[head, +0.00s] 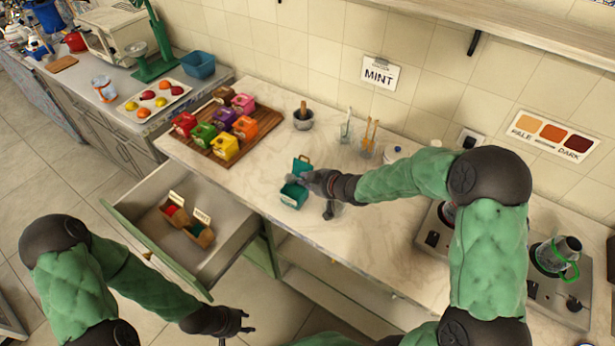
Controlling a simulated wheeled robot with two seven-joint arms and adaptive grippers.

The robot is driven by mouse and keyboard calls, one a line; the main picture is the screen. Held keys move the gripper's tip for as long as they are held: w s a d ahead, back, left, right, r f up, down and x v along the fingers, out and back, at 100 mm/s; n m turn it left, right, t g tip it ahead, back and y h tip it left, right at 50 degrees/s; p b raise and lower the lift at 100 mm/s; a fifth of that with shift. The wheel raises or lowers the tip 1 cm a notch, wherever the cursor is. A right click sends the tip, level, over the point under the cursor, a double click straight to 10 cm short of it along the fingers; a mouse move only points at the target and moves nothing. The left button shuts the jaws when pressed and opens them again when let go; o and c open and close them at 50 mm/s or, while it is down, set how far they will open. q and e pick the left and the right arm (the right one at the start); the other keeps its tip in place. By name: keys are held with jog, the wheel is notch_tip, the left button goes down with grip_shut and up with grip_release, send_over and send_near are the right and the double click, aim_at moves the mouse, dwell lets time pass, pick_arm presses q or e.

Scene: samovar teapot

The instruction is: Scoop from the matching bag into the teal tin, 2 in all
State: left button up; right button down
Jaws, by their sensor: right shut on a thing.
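The teal tin (293,197) stands on the marble counter near its front edge. A teal lid (303,161) stands raised behind its opening. My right gripper (318,184) is just right of the tin. It is shut on what looks like a small grey scoop (297,179), with the tip over the tin; the dark fingers hide much of it. Two bags sit in the open drawer: one with red contents (171,211) and one with green contents (200,236), each with a label card. A wall sign (380,74) reads MINT. My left gripper (236,328) is empty and open, below the drawer.
A wooden board (228,152) with several coloured tins stands at the back left. A mortar (303,121) and glasses with spoons (367,142) stand by the wall. The open drawer (128,209) juts out at the front left. A stove (520,270) is at right.

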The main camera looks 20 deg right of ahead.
jog(key=shift+w+a+r+g+h+p, duration=0.1)
jog(key=shift+w+r+g+h+p, duration=0.35)
jog(key=shift+p, duration=1.45)
jog(key=shift+w+a+r+g+p, duration=0.15)
jog(key=shift+g+p, duration=0.45)
jog(key=shift+p, duration=1.3)
jog(key=shift+w+a+r+g+h+p, duration=0.2)
jog(key=shift+r+g+p, duration=0.3)
jog(key=shift+p, duration=1.4)
jog(key=g+p, duration=0.1)
jog(key=p, duration=0.4)
jog(key=w+r+g+h+p, duration=0.1)
jog(key=p, duration=0.5)
jog(key=w+g+h+p, duration=0.1)
jog(key=g+p, duration=0.1)
jog(key=p, duration=0.3)
jog(key=shift+a+r, duration=0.4)
jog(key=p, duration=0.1)
jog(key=r+g+p, duration=0.1)
jog(key=shift+w+a+h+p, duration=0.1)
jog(key=shift+w+h+p, duration=0.15)
jog(key=shift+p, duration=0.15)
jog(key=shift+w+a+r+g, duration=0.15)
jog(key=shift+w+r+g, duration=0.1)
jog(key=shift+r+g, duration=0.1)
jog(key=shift+w+a+r+g+h+b, duration=0.1)
jog(key=shift+w+r+g+h+b, duration=0.05)
jog(key=shift+w+g+h+b, duration=0.2)
jog(key=shift+r+g, duration=0.25)
jog(key=shift+s, duration=0.1)
